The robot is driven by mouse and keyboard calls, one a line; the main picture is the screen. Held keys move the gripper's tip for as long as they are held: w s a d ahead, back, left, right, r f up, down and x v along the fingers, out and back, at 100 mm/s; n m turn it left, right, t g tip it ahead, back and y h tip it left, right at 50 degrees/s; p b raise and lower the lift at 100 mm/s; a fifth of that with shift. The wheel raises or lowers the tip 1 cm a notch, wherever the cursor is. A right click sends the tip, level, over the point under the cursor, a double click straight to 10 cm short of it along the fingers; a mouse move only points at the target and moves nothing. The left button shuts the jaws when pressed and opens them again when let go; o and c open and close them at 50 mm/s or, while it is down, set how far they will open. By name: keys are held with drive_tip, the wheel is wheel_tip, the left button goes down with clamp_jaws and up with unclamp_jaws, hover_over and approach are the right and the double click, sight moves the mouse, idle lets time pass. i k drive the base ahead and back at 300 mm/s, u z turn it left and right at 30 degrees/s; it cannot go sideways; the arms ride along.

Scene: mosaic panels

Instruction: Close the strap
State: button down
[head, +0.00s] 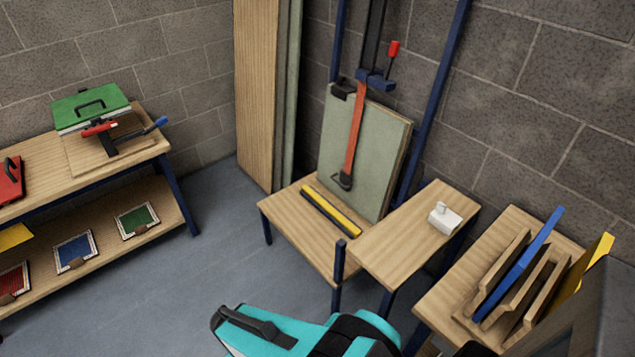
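An orange-red strap (354,130) runs down the front of a grey-green panel (376,145) that leans upright in the rack. A black hook-shaped piece (343,181) sits at the strap's lower end, low on the panel face. I cannot tell whether it is fastened to anything. The strap's upper end meets a blue bracket (376,80) on a dark upright. A lever with a red grip (393,48) stands up from the bracket. A black clip (342,88) sits on the panel's upper left corner.
A yellow and dark bar (332,211) lies on the wooden ledge before the panel. A white block (444,217) sits on the small table (405,240). A slotted rack (515,285) with coloured boards is at right, a bench (40,165) at left. Floor (215,265) is clear between.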

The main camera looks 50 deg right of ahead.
sight(344, 177)
drive_tip(key=i, duration=0.85)
drive_tip(key=u, duration=0.1)
